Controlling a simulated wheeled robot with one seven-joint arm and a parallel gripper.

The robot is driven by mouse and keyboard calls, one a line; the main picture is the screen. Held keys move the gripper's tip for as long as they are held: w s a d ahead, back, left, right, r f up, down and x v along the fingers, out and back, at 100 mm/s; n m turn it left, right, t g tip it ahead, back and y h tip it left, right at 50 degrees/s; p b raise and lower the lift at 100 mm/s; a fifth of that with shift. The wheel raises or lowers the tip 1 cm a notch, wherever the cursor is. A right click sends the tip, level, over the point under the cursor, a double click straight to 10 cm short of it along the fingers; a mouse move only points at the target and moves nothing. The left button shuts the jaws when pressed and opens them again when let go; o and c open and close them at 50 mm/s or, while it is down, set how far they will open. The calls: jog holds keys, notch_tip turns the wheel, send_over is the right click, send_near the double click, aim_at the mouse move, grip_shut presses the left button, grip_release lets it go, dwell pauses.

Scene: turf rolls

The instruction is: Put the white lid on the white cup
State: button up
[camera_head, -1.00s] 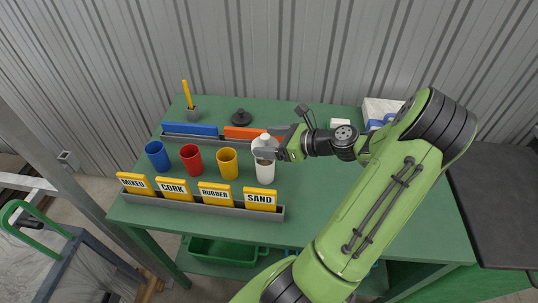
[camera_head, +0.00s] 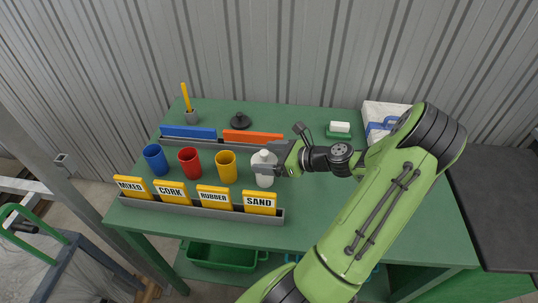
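The white cup (camera_head: 265,181) stands upright on the green table, at the right end of the row of cups. The white lid (camera_head: 262,158) is at the cup's mouth, roughly level and in line with it. I cannot tell whether it is fully seated. My gripper (camera_head: 272,165) reaches in from the right at the height of the lid and appears shut on it. The fingers hide part of the lid's right side and the cup's rim.
Yellow (camera_head: 226,168), red (camera_head: 190,163) and blue (camera_head: 156,160) cups stand left of the white cup. A grey rack with yellow labels (camera_head: 260,203) lies in front. Behind are blue (camera_head: 188,132) and orange (camera_head: 252,137) bars and a black lid (camera_head: 240,121).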

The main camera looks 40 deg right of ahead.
jog(key=shift+o, duration=0.8)
jog(key=shift+r, duration=0.25)
jog(key=r+p+v, duration=0.1)
jog(key=p+v, duration=0.2)
jog(key=v, duration=0.8)
jog(key=w+a+r+n+g+h, duration=0.1)
jog(key=w+a+r+n+g, duration=0.1)
jog(key=a+n+g, duration=0.45)
jog(key=w+a+r+n+g, duration=0.2)
jog(key=w+a+n+g, duration=0.1)
jog(key=a+n, duration=0.7)
jog(key=s+a+r+n+t+h, duration=0.1)
jog(key=s+a+r+n, duration=0.2)
jog(key=s+a+n, duration=0.2)
jog(key=s+a+r+n+t+h, duration=0.1)
jog(key=s+a+r+n, duration=0.3)
jog(key=n, duration=0.6)
jog(key=shift+s+a+r+h, duration=0.35)
jog(key=shift+s+a+h, duration=0.2)
jog(key=shift+a+h, duration=0.35)
jog(key=shift+n, duration=0.25)
